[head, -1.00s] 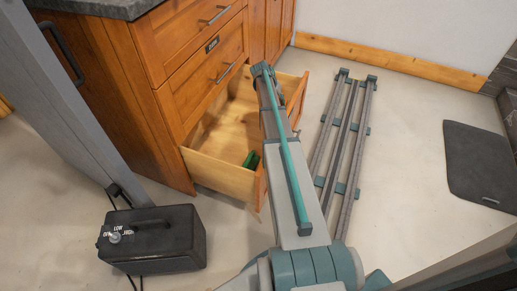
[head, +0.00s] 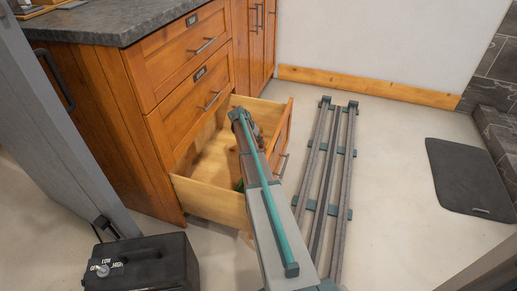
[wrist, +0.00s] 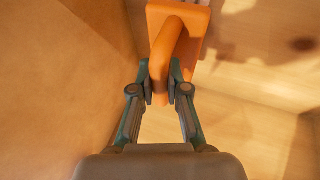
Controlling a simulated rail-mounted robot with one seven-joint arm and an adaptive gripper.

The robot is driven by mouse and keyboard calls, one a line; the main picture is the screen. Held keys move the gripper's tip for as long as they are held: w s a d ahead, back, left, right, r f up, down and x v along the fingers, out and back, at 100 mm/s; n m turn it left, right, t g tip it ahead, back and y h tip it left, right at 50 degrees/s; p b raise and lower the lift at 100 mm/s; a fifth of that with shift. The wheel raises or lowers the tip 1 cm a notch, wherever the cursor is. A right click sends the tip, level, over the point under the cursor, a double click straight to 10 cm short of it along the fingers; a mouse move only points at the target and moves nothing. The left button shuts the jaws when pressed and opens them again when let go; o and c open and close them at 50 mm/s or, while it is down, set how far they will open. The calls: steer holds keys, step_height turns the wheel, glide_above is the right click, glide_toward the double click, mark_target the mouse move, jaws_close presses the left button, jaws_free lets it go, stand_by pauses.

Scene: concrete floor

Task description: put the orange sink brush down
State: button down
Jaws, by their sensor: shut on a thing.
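The orange sink brush (wrist: 196,24) shows in the wrist view as a flat block with a curved handle. My gripper (wrist: 160,85) is shut on the handle of the brush. The brush is over the pale wooden inside of the open drawer (head: 212,202); whether it touches the drawer bottom I cannot tell.
A tan wall (wrist: 60,80) is close at the left in the wrist view. A black box (head: 145,268), rails (head: 318,190) and a dark mat (head: 470,178) are on the floor.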

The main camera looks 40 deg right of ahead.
steer(key=shift+f+b, duration=0.35)
steer(key=shift+f, duration=0.95)
steer(key=shift+f, duration=0.15)
steer(key=c, duration=1.2)
jaws_free()
steer(key=p+v, duration=0.3)
steer(key=v, duration=0.4)
steer(key=shift+a+r, duration=0.1)
steer(key=shift+r, duration=0.3)
